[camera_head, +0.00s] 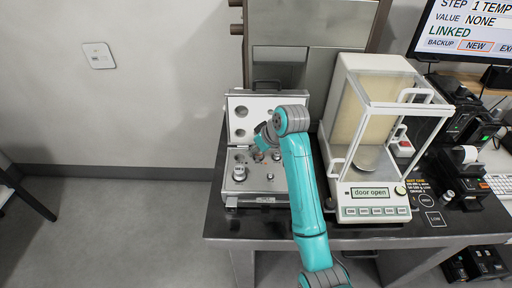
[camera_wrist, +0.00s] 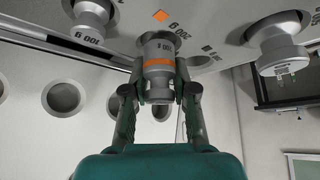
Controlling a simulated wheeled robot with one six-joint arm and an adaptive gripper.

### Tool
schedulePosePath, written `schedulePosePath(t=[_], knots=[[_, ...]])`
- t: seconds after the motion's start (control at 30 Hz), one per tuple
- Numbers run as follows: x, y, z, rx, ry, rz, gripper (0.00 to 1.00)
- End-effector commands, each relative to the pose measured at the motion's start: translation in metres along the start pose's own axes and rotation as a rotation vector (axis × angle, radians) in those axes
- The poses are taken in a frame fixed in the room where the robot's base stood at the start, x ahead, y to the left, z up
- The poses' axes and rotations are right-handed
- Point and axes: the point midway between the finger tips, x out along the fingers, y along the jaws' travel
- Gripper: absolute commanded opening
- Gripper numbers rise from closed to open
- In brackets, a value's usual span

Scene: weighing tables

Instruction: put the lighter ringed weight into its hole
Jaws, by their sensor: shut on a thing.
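My gripper (camera_wrist: 160,90) is shut on a grey metal weight with an orange ring (camera_wrist: 158,66). In the wrist view, which looks upside down, the weight's far end is at a dark round hole in the case panel (camera_wrist: 215,22). I cannot tell whether it is seated or just above. An orange diamond and an upside-down "200 g" mark are beside that hole. In the head view my gripper (camera_head: 262,142) is over the open weight case (camera_head: 262,198), and the arm hides part of it.
A plain weight (camera_wrist: 92,16) by a "100 g" mark and a larger weight (camera_wrist: 276,46) flank the held one. The case lid (camera_head: 262,102) stands open behind. A balance (camera_head: 372,197) reading "door open" stands right of the case, close to my arm.

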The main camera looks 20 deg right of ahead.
Motion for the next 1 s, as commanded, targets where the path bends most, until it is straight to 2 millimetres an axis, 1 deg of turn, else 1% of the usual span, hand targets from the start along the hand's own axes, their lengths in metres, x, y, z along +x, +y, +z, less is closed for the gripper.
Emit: schedulePosePath(t=[0.17,0.2,0.27,0.3,0.57,0.67,0.77,1.0], knots=[[0.004,0.0,0.002,0.0,0.001,0.0,0.0],[0.003,0.0,0.002,0.0,0.002,0.001,0.37],[0.003,0.0,0.002,0.0,0.001,0.001,0.52],[0.003,0.0,0.002,0.0,0.001,0.001,0.56],[0.003,0.0,0.002,0.0,0.0,0.0,0.56],[-0.001,0.0,0.002,0.0,0.0,0.0,0.56],[-0.013,0.001,0.002,0.0,0.003,0.002,0.56],[-0.051,0.001,0.002,0.0,0.003,0.002,0.56]])
